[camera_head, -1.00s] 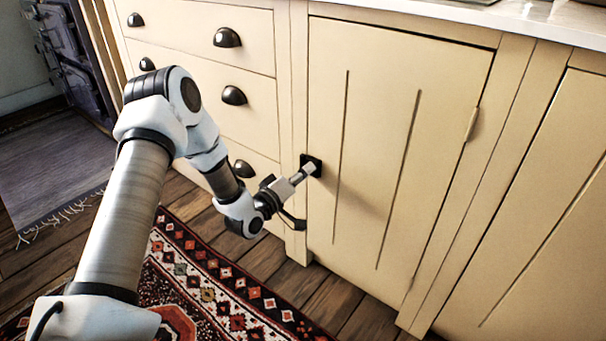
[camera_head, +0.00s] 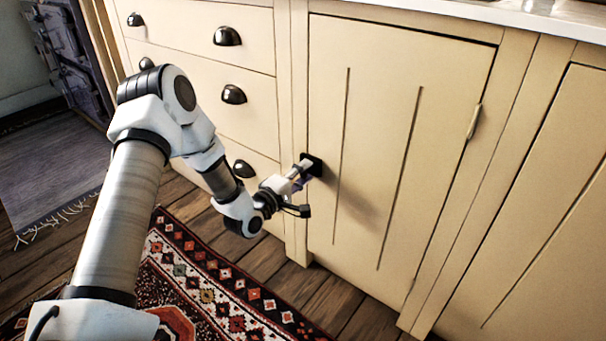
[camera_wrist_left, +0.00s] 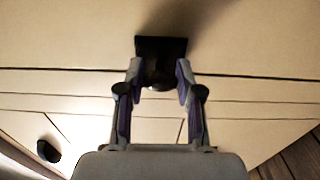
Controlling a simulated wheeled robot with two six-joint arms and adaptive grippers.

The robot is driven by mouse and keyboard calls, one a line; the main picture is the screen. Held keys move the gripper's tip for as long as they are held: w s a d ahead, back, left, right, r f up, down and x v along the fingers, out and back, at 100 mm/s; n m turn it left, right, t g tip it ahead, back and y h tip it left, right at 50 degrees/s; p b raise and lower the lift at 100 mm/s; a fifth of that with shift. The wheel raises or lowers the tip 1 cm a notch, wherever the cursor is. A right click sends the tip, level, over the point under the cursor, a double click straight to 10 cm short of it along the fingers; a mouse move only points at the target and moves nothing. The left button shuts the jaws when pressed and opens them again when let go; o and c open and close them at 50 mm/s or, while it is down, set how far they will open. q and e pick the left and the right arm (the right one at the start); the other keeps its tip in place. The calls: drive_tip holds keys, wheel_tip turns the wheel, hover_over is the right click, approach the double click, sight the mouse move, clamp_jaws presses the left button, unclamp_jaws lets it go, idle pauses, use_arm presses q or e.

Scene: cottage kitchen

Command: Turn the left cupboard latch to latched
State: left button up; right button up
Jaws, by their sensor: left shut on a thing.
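The left cupboard latch (camera_head: 313,165) is a small dark plate with a knob at the left edge of the cream cupboard door (camera_head: 385,130). My left gripper (camera_head: 304,168) reaches it from the left and hides most of the knob. In the left wrist view, the latch's black plate (camera_wrist_left: 160,47) is at the top centre, and the fingers of my left gripper (camera_wrist_left: 158,78) are closed on the dark knob between them. The exact turn of the knob is hard to tell. The door looks closed against its frame. My right gripper is in neither view.
Drawers with dark cup handles (camera_head: 227,36) stand left of the door. A pale worktop (camera_head: 480,10) runs above. A patterned red rug (camera_head: 215,285) lies on the wooden floor (camera_head: 345,300) below. Another cupboard door (camera_head: 550,220) is at the right.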

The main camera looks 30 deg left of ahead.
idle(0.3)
use_arm(q)
drive_tip(key=o, duration=1.2)
drive_tip(key=shift+c, duration=0.2)
drive_tip(key=s, duration=1.2)
drive_tip(key=shift+a, duration=0.4)
